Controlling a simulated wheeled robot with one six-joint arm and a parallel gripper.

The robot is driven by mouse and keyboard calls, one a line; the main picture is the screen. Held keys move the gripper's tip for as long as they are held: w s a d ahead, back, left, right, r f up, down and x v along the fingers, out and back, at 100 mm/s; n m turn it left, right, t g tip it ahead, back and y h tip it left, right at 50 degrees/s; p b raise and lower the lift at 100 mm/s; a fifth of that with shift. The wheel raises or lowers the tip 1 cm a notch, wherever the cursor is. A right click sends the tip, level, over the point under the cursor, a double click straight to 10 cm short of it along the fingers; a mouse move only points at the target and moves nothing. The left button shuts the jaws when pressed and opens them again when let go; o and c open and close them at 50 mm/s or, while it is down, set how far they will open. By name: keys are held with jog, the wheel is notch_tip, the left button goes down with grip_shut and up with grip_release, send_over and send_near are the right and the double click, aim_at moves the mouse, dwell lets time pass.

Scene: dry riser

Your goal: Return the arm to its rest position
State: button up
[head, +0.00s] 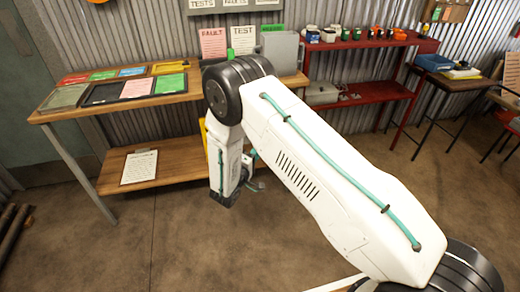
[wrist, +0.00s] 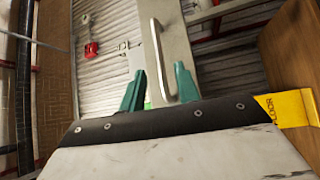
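My white arm fills the middle of the head view, raised at the elbow, with its forearm hanging down in front of the wooden bench. My gripper (wrist: 157,72) shows two green fingers standing apart in the wrist view. A pale grey panel with a metal bar handle (wrist: 157,50) is seen between and beyond the fingers. The fingers look apart from the handle, and I see nothing gripped. In the head view the gripper is mostly hidden behind the forearm. No mark of a rest position shows.
The wooden bench (head: 150,108) holds coloured cards, with a paper (head: 139,168) on its lower shelf. A grey box (head: 280,50) is behind my elbow. A red shelf (head: 370,92) with small containers stands right. A yellow lettered piece (wrist: 288,108) shows beside the gripper. Open floor lies in front.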

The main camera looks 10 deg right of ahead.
dwell(0.3)
jog(key=s+d+f+n+g+h, duration=0.1)
jog(key=s+d+n+g+h, duration=0.1)
jog(key=s+d+g, duration=0.3)
jog(key=s+d+r+m+g+y, duration=0.1)
jog(key=s+d+r+m+g, duration=0.15)
jog(key=s+r+g, duration=0.35)
jog(key=s+d+r+m+g+y, duration=0.1)
jog(key=s+d+r+g+y, duration=0.2)
jog(key=s+r, duration=0.45)
jog(key=s+r+m+t+y, duration=0.1)
jog(key=s+r+m+y, duration=0.2)
jog(key=s+r+y, duration=0.3)
jog(key=s+a+r+m+t+y, duration=0.1)
jog(key=s+r+m+y, duration=0.2)
jog(key=s+r, duration=1.1)
jog(key=shift+s+a+r+y, duration=0.3)
jog(key=shift+s+y, duration=1.2)
jog(key=shift+s, duration=0.9)
